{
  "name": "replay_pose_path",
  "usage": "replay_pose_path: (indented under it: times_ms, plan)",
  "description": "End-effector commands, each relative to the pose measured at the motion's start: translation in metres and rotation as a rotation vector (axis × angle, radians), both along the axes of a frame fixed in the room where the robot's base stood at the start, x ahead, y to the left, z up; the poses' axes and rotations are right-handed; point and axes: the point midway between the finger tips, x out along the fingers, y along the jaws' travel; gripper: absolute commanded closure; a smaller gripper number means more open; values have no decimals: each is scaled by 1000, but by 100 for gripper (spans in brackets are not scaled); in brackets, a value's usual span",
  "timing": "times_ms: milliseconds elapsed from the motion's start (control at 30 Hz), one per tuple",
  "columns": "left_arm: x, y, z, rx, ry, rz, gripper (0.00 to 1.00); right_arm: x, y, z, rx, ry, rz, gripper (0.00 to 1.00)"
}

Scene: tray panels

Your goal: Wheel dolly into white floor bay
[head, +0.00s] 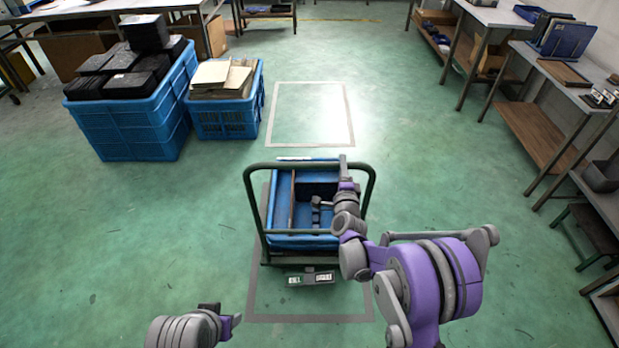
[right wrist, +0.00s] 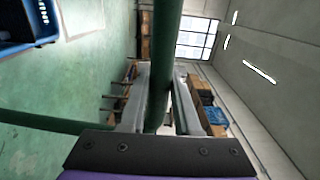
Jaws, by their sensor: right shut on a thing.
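The dolly (head: 371,190) has a dark green tubular handle and carries a blue crate (head: 283,241). It stands inside a grey floor outline (head: 312,318) in the middle of the head view. The white floor bay (head: 351,118), an outlined rectangle, lies empty straight beyond it. My right gripper (head: 344,168) is at the right part of the handle's top bar. In the right wrist view the green bar (right wrist: 165,60) runs between its fingers (right wrist: 158,105), which are shut on it. My left gripper (head: 222,316) is low at the left, away from the dolly; its fingers are unclear.
Workbenches (head: 567,85) line the right side. The green floor between the dolly and the white bay is clear.

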Motion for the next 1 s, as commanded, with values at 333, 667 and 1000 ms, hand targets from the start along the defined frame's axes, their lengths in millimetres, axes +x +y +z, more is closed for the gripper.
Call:
replay_pose_path:
  times_ms: [333, 667, 1000]
  plan:
    - [0, 0, 2, 0, -1, 0, 50, 50, 4, 0, 2, 1, 2, 100]
    - [1, 0, 5, 0, -2, 0, 50, 96, 7, -1, 0, 2, 1, 100]
    - [1, 0, 6, 0, -2, 0, 50, 111, 9, -1, 1, 4, 3, 100]
